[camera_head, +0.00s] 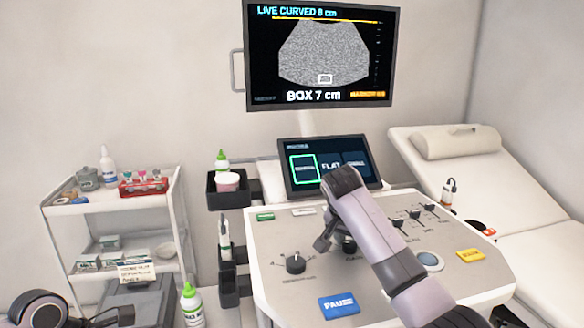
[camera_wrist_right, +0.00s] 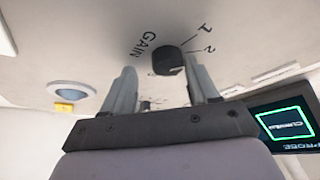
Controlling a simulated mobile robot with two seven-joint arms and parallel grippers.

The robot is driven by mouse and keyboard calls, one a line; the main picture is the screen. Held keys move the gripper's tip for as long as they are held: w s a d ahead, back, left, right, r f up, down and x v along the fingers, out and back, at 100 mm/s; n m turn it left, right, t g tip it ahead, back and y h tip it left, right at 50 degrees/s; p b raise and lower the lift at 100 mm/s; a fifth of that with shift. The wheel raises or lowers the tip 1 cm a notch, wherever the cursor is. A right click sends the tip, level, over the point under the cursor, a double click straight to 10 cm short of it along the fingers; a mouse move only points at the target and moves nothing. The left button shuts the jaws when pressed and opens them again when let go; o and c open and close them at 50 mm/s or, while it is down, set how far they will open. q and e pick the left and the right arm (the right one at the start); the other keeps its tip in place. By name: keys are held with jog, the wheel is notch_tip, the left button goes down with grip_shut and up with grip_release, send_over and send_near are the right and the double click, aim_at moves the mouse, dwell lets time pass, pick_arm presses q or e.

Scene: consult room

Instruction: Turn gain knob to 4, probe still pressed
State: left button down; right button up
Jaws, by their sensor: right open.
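The gain knob (camera_wrist_right: 167,60) is a small dark round knob on the pale console panel, beside the printed word GAIN and the marks 1 and 2 in the right wrist view. Its setting is unclear. My right gripper (camera_wrist_right: 160,77) is open, with one finger on each side of the knob and no clear grip on it. In the head view, the right gripper (camera_head: 325,241) is over the console, and my right arm partly hides the knob (camera_head: 349,245). Part of my left arm shows at bottom left. I see neither its gripper nor the probe.
The console (camera_head: 262,240) also carries another knob (camera_head: 295,263), a blue PAUSE button (camera_head: 339,305), sliders (camera_head: 415,214) and a yellow button (camera_head: 470,255). The monitor (camera_head: 322,55) shows a live curved image. A cart (camera_head: 150,205) stands left, an exam couch (camera_head: 510,195) right.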

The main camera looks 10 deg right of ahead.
jog(key=shift+a, duration=0.15)
jog(key=n+y, duration=0.1)
jog(key=n, duration=0.1)
jog(key=n+t, duration=0.1)
jog(key=n, duration=0.1)
jog(key=shift+w+r+n+t+y, duration=0.1)
jog(key=shift+n+t+y, duration=0.2)
jog(key=shift+n+y, duration=0.1)
jog(key=n+y, duration=0.2)
jog(key=n, duration=0.2)
jog(key=shift+n, duration=0.3)
jog(key=shift+f, duration=0.3)
jog(key=c, duration=0.7)
